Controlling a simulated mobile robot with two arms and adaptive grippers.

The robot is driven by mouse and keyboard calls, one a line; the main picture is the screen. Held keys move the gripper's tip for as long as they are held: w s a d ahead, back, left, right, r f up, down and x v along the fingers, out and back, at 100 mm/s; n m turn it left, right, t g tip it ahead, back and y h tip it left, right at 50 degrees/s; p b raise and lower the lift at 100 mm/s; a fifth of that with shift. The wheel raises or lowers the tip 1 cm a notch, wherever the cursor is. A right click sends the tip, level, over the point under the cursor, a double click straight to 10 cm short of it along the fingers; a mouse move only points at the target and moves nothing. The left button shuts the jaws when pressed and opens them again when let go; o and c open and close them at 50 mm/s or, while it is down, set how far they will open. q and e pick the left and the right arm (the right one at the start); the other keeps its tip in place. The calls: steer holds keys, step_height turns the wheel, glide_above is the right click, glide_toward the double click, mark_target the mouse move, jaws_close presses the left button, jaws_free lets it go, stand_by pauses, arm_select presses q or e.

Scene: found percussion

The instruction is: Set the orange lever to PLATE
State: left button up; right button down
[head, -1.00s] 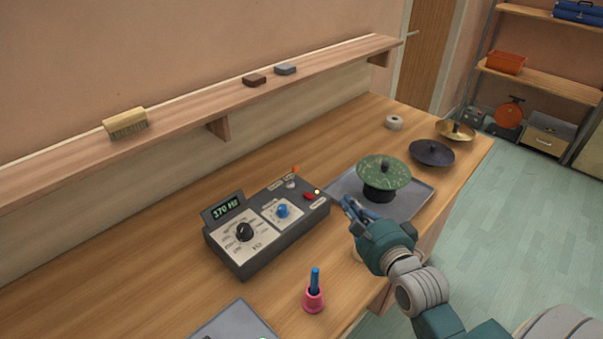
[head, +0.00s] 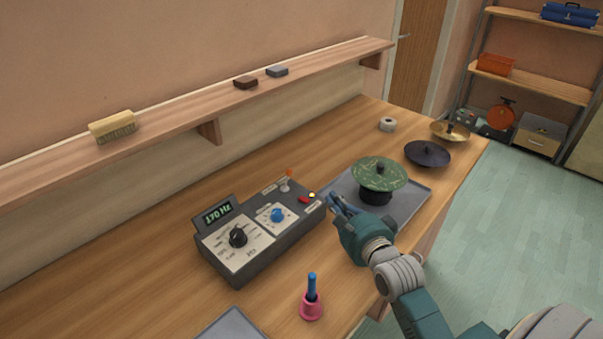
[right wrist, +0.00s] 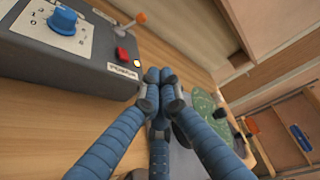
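The orange lever (head: 288,174) stands at the back right corner of the dark control box (head: 262,240). In the right wrist view its orange tip (right wrist: 140,18) shows at the top, tilted toward the right. The small labels by the lever are too small to read. My right gripper (head: 336,201) is just right of the box, near its right end, apart from the lever. In the right wrist view its blue fingertips (right wrist: 160,78) are together with nothing seen between them. My left gripper is not in view.
The box has a red button (right wrist: 122,55), a lit lamp, a blue knob (head: 278,215) and a black knob (head: 237,237). A green plate (head: 379,174) on a black stand is behind my right gripper, on a grey tray (head: 416,208). A pink-based blue-handled bell (head: 312,303) stands in front.

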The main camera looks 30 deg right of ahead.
mark_target(287, 179)
steer(key=a+p+x, duration=0.1)
steer(key=x, duration=0.3)
steer(key=a+r+p+x, duration=0.1)
steer(key=x, duration=0.4)
steer(key=a+p+x, duration=0.1)
steer(key=p+x, duration=0.1)
steer(key=x, duration=0.3)
steer(key=shift+w+r, duration=0.15)
steer(key=shift+w, duration=0.3)
steer(key=shift+s+a, duration=0.1)
steer(key=shift+a, duration=0.15)
